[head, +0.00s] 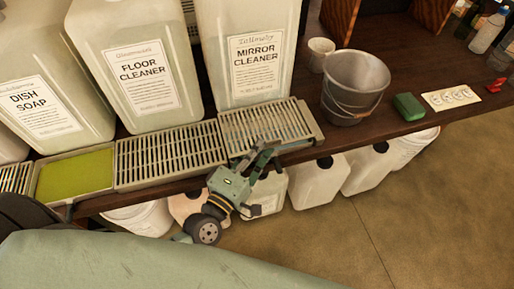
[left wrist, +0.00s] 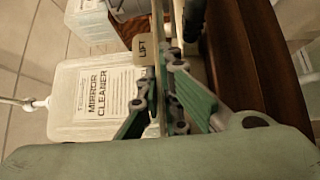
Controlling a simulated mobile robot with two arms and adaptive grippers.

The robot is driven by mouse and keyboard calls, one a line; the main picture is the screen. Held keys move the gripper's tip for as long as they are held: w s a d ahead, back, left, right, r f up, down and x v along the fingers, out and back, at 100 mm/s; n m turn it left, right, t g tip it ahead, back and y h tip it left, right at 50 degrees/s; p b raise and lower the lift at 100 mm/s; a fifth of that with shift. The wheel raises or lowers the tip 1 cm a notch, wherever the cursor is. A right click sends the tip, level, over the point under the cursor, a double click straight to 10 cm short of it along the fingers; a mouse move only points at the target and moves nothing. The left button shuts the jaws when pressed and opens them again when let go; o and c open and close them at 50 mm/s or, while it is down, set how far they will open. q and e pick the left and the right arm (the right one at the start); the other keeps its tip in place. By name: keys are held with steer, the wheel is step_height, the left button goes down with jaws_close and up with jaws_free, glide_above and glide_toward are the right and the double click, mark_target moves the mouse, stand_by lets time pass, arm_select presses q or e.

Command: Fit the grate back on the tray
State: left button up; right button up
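Metal slatted grate (head: 265,124) lies at the tray (head: 313,127) in front of the mirror cleaner jug; whether it is fully seated cannot be told. My left gripper (head: 265,153) is at its front edge. In the left wrist view, the fingers (left wrist: 167,70) are closed together around a thin pale edge, apparently the grate's, beside a tan tab marked LIFT (left wrist: 143,50). The fingers hide part of that edge. My right gripper is not in view.
The mirror cleaner jug (head: 250,55) stands right behind the grate. Another grate (head: 170,155) and an open tray with a yellow-green surface (head: 75,176) are to the left. A grey bucket (head: 353,85) and green block (head: 408,107) are to the right. White jugs (head: 317,182) stand below.

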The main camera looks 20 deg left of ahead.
arm_select(q)
steer(key=shift+o, duration=0.3)
steer(key=f+v, duration=0.1)
steer(key=v, duration=0.6)
steer(key=shift+s+a+r, duration=0.1)
steer(key=shift+s+r, duration=0.3)
steer(key=shift+s, duration=0.1)
steer(key=shift+r, duration=0.1)
